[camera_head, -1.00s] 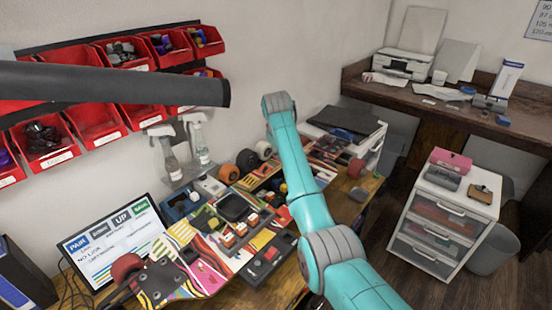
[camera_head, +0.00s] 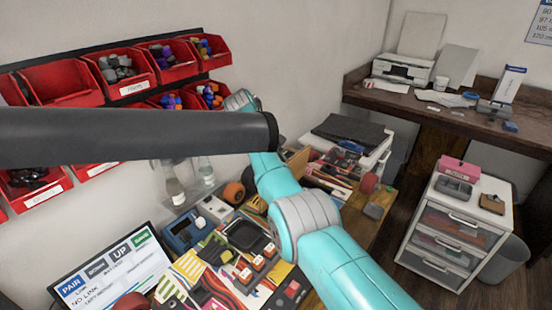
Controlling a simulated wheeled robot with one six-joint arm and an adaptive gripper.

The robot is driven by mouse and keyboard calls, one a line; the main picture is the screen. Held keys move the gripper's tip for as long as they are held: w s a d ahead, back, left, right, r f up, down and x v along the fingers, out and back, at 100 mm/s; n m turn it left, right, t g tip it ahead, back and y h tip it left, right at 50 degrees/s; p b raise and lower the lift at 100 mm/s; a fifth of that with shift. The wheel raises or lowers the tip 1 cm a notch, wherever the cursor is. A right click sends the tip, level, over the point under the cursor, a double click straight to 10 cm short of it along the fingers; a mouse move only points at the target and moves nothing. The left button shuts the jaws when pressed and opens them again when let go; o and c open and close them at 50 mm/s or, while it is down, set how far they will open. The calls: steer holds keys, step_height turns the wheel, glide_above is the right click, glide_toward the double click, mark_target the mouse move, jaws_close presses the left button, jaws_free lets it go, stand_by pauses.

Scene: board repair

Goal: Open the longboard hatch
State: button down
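The longboard (camera_head: 190,268) lies across the wooden workbench, a long deck with colourful stripes. One red wheel (camera_head: 131,301) shows at its lower left and another (camera_head: 368,183) at its far right. A black square frame (camera_head: 246,236), orange-and-white switches (camera_head: 258,263) and a dark box with a red button (camera_head: 292,288) sit along its middle. A tan panel (camera_head: 297,162) stands tilted near the far part. I cannot tell which part is the hatch. My teal arm crosses over the board and hides some of it. My gripper is not visible.
Red bins (camera_head: 118,75) hang on the left wall. A monitor (camera_head: 112,278) stands at the lower left. A blue device (camera_head: 186,231) lies behind the board. A dark tube crosses the upper left. A white drawer unit (camera_head: 452,228) stands right, with open floor before it.

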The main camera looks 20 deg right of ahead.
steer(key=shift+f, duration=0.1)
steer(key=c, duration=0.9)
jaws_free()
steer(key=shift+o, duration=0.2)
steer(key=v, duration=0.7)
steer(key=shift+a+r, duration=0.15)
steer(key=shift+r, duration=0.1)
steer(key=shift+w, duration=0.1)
